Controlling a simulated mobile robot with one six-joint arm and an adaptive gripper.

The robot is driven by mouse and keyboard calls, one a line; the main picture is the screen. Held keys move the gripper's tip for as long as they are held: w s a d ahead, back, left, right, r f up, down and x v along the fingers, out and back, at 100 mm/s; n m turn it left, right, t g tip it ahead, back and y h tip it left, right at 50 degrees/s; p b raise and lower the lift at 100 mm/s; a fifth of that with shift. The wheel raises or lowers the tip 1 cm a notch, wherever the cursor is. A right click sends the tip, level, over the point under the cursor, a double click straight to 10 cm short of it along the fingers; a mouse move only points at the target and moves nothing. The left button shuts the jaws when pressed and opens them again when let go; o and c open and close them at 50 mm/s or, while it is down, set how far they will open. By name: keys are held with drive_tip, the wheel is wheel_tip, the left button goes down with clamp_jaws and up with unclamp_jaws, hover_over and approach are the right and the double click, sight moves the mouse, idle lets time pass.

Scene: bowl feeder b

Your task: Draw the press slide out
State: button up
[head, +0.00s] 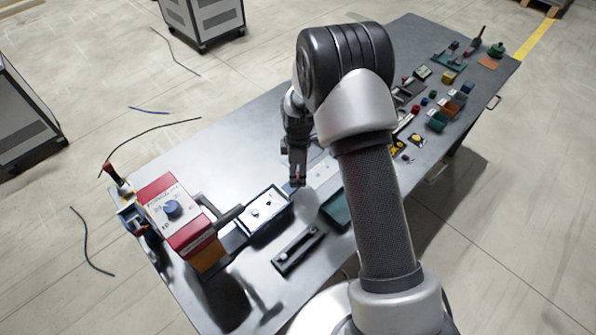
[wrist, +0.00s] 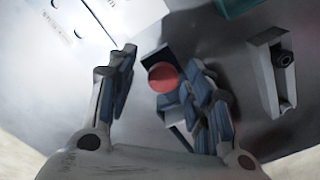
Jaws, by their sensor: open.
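My gripper (wrist: 165,90) is open in the wrist view, one finger on each side of a round red knob (wrist: 163,77). The knob sits on a dark narrow part, partly hidden by the right finger. I cannot tell whether this part is the press slide, or whether the fingers touch the knob. In the head view my gripper (head: 297,181) points down over the middle of the table and hides most of what is under it. A dark slotted rail with a round knob (head: 298,250) lies nearer the front; a similar grey block (wrist: 268,75) shows at right in the wrist view.
Several small parts and bins crowd the far right.

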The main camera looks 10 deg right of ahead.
wheel_tip(320, 180, up, 12)
idle(0.7)
idle(0.4)
drive_tip(key=s+d+r+m+t+b, duration=0.15)
drive_tip(key=s+r+m, duration=0.55)
drive_tip(key=s+r, duration=0.75)
drive_tip(key=s+r+m+t+b, duration=0.1)
drive_tip(key=s+r+m+t, duration=0.2)
drive_tip(key=s+m, duration=0.5)
drive_tip(key=s, duration=0.7)
drive_tip(key=shift+s+b, duration=0.25)
drive_tip(key=shift+b, duration=0.05)
drive_tip(key=shift+d, duration=0.1)
idle(0.9)
